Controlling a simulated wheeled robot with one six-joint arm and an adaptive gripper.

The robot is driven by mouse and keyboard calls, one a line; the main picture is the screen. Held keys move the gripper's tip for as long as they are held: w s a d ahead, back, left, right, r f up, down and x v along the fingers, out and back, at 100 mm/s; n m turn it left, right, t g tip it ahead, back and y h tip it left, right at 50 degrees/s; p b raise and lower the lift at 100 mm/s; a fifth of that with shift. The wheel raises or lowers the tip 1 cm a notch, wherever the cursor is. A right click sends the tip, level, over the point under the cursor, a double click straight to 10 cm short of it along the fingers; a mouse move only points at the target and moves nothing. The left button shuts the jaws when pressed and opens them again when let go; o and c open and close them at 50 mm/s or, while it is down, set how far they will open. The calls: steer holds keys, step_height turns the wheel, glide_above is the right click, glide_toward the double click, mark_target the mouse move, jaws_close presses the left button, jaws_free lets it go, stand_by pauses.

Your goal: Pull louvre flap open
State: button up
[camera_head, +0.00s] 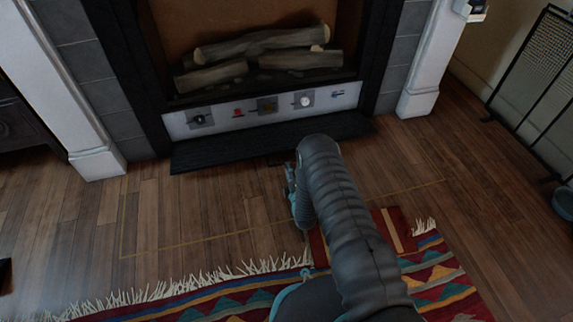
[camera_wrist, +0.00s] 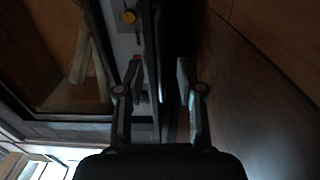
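The louvre flap (camera_head: 225,152) is a long black slatted panel along the foot of the fireplace, below the control strip, in the head view. My gripper (camera_head: 289,170) is low in front of the flap, right of its middle, and partly hidden by my arm. In the wrist view my gripper (camera_wrist: 159,66) has its two fingers apart, with a dark band, likely the flap (camera_wrist: 167,45), lying beyond and between the tips. I see nothing clamped. Whether a finger touches the flap is too dark to tell.
A pale control strip (camera_head: 222,117) with knobs sits above the flap, under the logs (camera_head: 262,45). White pillars (camera_head: 418,85) flank the fireplace. A fringed rug (camera_head: 200,300) lies in front, and a black mesh screen (camera_head: 545,75) stands at right. Wooden floor (camera_head: 170,210) is clear at left.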

steer(key=shift+x, duration=2.2)
jaws_close()
